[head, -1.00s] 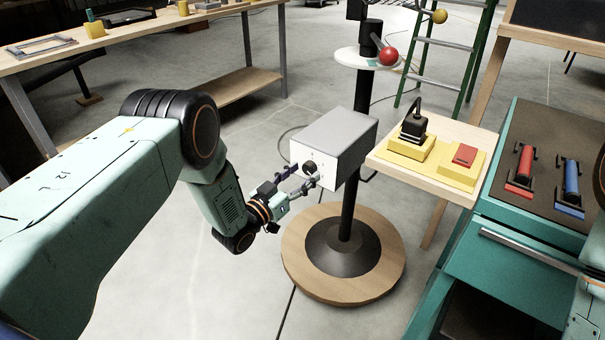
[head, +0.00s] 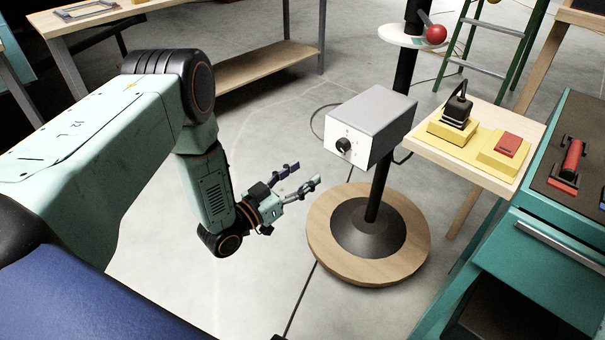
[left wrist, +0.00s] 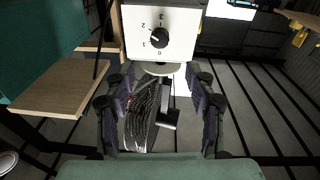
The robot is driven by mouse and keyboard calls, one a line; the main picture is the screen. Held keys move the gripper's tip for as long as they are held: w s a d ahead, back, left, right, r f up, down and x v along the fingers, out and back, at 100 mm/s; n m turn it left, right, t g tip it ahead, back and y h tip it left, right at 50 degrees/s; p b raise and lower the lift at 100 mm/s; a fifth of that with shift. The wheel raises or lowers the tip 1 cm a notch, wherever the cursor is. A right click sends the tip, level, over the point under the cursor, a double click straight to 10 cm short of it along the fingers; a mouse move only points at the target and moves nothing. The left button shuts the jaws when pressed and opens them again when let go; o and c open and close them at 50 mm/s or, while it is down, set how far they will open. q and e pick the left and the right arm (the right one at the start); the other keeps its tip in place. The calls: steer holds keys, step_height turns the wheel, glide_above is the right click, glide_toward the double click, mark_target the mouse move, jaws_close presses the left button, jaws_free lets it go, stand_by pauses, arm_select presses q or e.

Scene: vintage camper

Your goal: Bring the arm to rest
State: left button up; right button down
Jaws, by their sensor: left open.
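My left arm comes in from the left in the head view, bent downward at its elbow. My left gripper (head: 302,181) is open and empty, over the floor to the left of the grey control box (head: 372,122). A clear gap separates its fingertips from the box. In the left wrist view the fingers of the gripper (left wrist: 160,108) are spread apart with nothing held between them. The box's white face with a black knob (left wrist: 159,38) and printed numbers shows beyond them. My right gripper is not in view.
The box is on a black post with a round wooden base (head: 325,240). A wooden shelf (head: 480,172) with yellow switch blocks is right of it. A teal cabinet (head: 560,215) stands at the right, a workbench (head: 150,12) at the back left. Floor around the gripper is clear.

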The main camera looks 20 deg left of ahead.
arm_select(q)
steer(key=shift+f, duration=0.15)
steer(key=s+f+n+g+y, duration=0.3)
steer(key=s+f+g+y, duration=0.35)
steer(key=s+f, duration=0.7)
steer(key=s+d+n+g, duration=0.1)
steer(key=s+g, duration=1)
steer(key=s, duration=1.2)
steer(key=shift+y, duration=0.45)
steer(key=shift+d, duration=0.1)
steer(key=c, duration=0.4)
steer(key=shift+o, duration=0.2)
steer(key=shift+w+d, duration=0.1)
steer(key=shift+w, duration=0.05)
